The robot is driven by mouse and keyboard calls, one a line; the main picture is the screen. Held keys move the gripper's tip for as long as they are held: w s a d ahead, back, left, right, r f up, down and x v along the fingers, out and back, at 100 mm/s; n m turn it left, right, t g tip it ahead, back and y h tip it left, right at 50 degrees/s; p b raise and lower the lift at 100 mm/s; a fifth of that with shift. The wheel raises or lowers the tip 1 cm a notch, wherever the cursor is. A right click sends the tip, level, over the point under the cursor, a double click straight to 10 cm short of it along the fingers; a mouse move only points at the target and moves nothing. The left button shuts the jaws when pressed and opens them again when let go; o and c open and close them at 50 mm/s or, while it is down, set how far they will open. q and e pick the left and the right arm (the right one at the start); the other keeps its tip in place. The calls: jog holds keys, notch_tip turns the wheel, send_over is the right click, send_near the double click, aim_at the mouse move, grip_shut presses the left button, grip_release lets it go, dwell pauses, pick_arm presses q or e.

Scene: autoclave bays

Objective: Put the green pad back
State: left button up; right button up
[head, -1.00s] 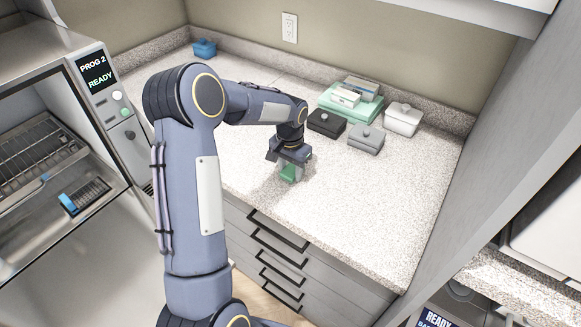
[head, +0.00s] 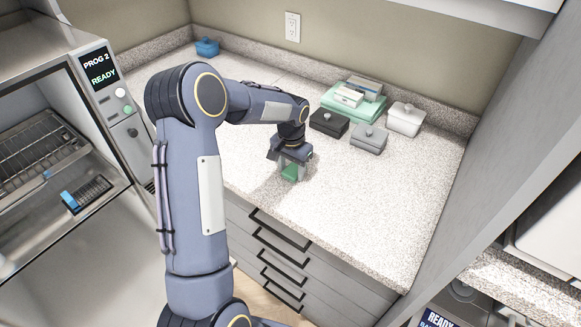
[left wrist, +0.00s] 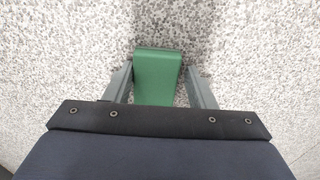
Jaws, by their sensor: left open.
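The green pad (head: 290,173) is on the speckled countertop near its front edge. In the left wrist view the green pad (left wrist: 156,75) lies between the two fingers, with a gap on each side. My left gripper (head: 291,170) points down over the pad and is open; its fingers also show in the left wrist view (left wrist: 158,82). The near part of the pad is hidden behind the gripper body in the wrist view. My right gripper is not in view.
Behind the gripper stand a black box (head: 328,123), a grey box (head: 368,138), a white box (head: 405,119) and a mint-green tray (head: 368,111) with small boxes. A blue box (head: 207,47) sits in the back left corner. An open autoclave (head: 62,140) is at left. The counter's right side is clear.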

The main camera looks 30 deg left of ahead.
aim_at(293, 171)
pick_arm(q)
jog(key=shift+s+d+r, duration=0.1)
jog(key=shift+d+r, duration=0.1)
jog(key=shift+d, duration=0.3)
jog(key=s+d+r+t, duration=0.1)
jog(key=s+r, duration=0.2)
jog(key=r, duration=0.5)
jog(key=s+r, duration=0.3)
jog(key=r, duration=0.5)
jog(key=s+d+f+n+t+h, duration=0.1)
jog(key=s+d, duration=0.4)
jog(key=s, duration=0.6)
jog(key=s+d+f+n+t+h, duration=0.1)
jog(key=s+d, duration=0.4)
jog(key=s, duration=0.6)
jog(key=shift+f+t+h+b, duration=0.35)
jog(key=shift+t+h, duration=0.55)
jog(key=shift+t, duration=0.3)
jog(key=shift+s, duration=0.1)
